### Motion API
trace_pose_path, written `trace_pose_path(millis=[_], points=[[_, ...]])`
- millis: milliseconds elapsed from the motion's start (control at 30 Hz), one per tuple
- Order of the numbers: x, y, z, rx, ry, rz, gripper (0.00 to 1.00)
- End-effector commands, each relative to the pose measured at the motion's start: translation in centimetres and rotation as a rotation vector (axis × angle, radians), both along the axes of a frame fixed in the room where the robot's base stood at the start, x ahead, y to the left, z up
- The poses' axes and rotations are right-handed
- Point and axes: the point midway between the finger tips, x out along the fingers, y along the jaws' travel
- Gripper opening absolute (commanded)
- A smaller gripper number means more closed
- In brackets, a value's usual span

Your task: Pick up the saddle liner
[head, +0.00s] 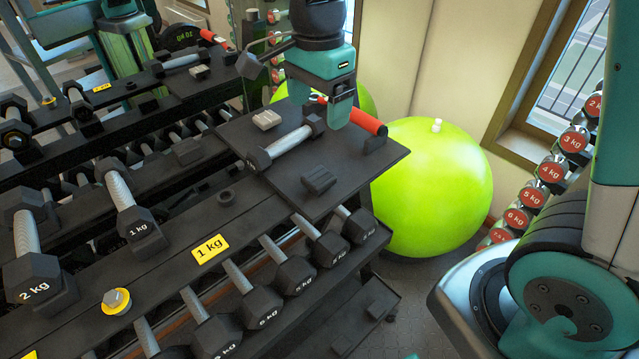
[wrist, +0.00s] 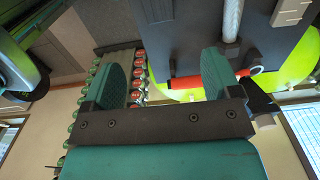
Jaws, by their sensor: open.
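A small dark grooved piece, which looks like the saddle liner (head: 319,180), lies on the black rubber tile platform (head: 372,182) near its front edge. It also shows at the top edge of the wrist view (wrist: 158,10), partly cut off. My gripper (head: 320,106) is above the back of the platform, apart from the liner and holding nothing. In the wrist view its two teal fingers (wrist: 165,78) stand wide apart.
A dumbbell (head: 288,145) lies behind the liner, with a light grey block (head: 266,120) beyond it. A red roller (head: 368,122) sits at the back edge. A green ball (head: 435,190) stands right of the platform. Racked dumbbells (head: 238,282) fill the front left.

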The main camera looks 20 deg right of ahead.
Motion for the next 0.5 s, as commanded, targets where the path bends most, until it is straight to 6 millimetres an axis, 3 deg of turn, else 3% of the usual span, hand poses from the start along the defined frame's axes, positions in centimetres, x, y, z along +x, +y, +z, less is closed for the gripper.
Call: trace_pose_path(millis=[300,500], points=[[-0.2,0.0,-7.2,-0.001,0.008,0.004,0.83],[-0.2,0.0,-10.2,0.000,0.003,0.005,0.83]])
